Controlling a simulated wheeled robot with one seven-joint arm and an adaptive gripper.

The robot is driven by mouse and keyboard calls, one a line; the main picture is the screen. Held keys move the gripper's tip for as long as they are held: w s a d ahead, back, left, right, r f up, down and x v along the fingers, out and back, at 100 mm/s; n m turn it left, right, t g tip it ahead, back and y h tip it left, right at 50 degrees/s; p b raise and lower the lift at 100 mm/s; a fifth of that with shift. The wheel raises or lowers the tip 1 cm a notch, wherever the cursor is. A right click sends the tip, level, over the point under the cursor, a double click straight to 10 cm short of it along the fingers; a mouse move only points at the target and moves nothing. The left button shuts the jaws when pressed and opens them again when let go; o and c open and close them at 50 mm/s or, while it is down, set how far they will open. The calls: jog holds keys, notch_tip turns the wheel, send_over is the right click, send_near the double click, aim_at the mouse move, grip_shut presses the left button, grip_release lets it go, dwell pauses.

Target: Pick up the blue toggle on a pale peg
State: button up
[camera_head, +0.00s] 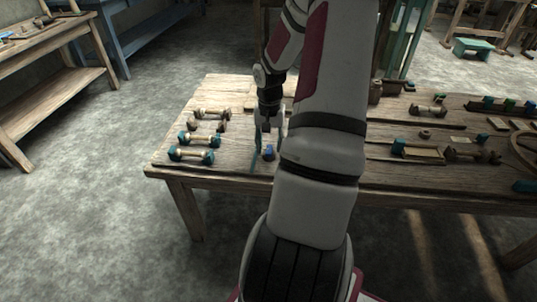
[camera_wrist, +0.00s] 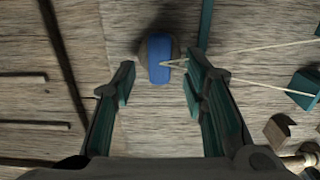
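The blue toggle (camera_wrist: 159,60) is a small rounded block near the top middle of the wrist view. A round brownish base shows behind it; how it sits on a peg is hard to tell from above. In the head view the toggle (camera_head: 268,153) is a small blue spot near the table's front edge, partly hidden by my arm. My gripper (camera_wrist: 160,84) is open, its two teal-padded fingers apart on either side just short of the toggle. Nothing is held. In the head view my gripper (camera_head: 268,138) hangs over the toggle, largely hidden.
Pale cords run right from the toggle in the wrist view, near a teal block (camera_wrist: 304,88) and a brown block (camera_wrist: 279,131). Several spools, including one with teal ends (camera_head: 191,155), lie left on the wooden table (camera_head: 235,90). More parts crowd its right side.

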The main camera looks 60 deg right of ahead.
jog(key=c, duration=0.8)
jog(key=shift+c, duration=0.2)
jog(key=shift+r, duration=0.15)
